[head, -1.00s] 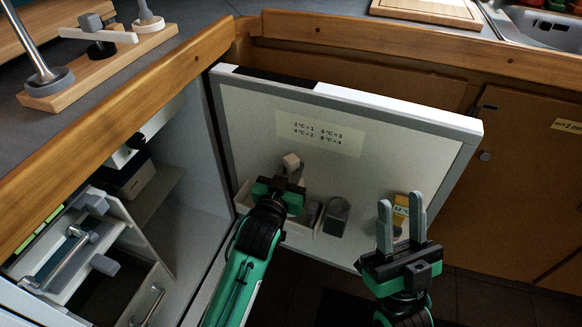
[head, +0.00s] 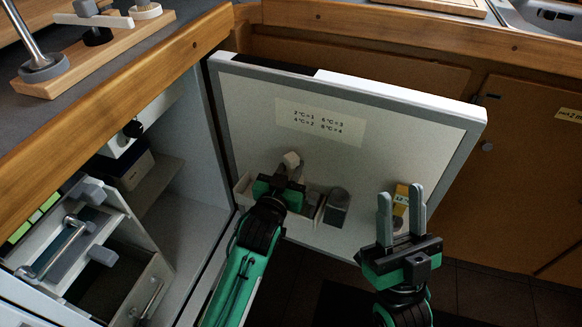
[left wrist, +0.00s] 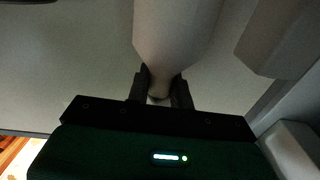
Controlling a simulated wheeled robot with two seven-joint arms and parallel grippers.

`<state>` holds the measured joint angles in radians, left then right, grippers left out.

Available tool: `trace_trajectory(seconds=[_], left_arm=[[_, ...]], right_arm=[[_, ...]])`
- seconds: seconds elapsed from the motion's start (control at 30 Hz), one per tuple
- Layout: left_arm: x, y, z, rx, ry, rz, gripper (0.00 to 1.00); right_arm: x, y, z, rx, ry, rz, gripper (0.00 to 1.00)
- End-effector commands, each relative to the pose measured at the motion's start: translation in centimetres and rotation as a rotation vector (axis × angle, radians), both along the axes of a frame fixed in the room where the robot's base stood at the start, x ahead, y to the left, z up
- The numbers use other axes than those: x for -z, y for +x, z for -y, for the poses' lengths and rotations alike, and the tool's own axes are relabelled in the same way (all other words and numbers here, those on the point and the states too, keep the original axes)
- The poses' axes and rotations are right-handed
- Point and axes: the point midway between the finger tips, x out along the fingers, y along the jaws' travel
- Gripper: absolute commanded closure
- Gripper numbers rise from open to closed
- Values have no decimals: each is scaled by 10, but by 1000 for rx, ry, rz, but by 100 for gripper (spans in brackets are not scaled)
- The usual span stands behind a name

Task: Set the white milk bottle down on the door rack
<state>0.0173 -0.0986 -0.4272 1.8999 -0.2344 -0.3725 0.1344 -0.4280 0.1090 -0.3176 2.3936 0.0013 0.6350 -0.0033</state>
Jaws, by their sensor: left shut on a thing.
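The white milk bottle (head: 292,159) shows as a small pale piece just beyond my left gripper (head: 287,182) in the head view. In the left wrist view the pale bottle (left wrist: 177,30) has its narrow neck between my left gripper's fingers (left wrist: 160,90), which are shut on it. The white door rack (head: 242,190) is low on the inside of the open fridge door. My left gripper is in front of and over the rack, hiding much of it. Whether the bottle touches the rack is hidden. My right gripper (head: 401,205) is open and empty, with its fingers pointing up.
The open fridge door (head: 400,125) bears a temperature label (head: 320,122). A dark grey container (head: 337,206) is right of my left gripper, and a yellow-labelled item (head: 402,195) is behind my right gripper. Fridge shelves and drawers (head: 75,245) are at left. A wooden counter edge runs above.

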Motion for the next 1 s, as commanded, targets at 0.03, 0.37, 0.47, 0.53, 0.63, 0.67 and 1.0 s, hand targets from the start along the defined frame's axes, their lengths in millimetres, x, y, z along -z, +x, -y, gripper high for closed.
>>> trace_trajectory(seconds=[0.03,0.37,0.47,0.53,0.63,0.67,1.0], left_arm=[[-1,0,0,0,-1,2,100],[3,0,0,0,-1,2,100],[4,0,0,0,-1,2,100],[6,0,0,0,-1,2,100],[6,0,0,0,-1,2,70],[6,0,0,0,-1,2,64],[7,0,0,0,0,0,52]], right_arm=[[0,0,0,0,0,0,64],[-1,0,0,0,0,0,64],[-1,0,0,0,0,0,64],[-1,0,0,0,0,0,64],[-1,0,0,0,0,0,64],[-1,0,0,0,0,0,64],[-1,0,0,0,0,0,64]])
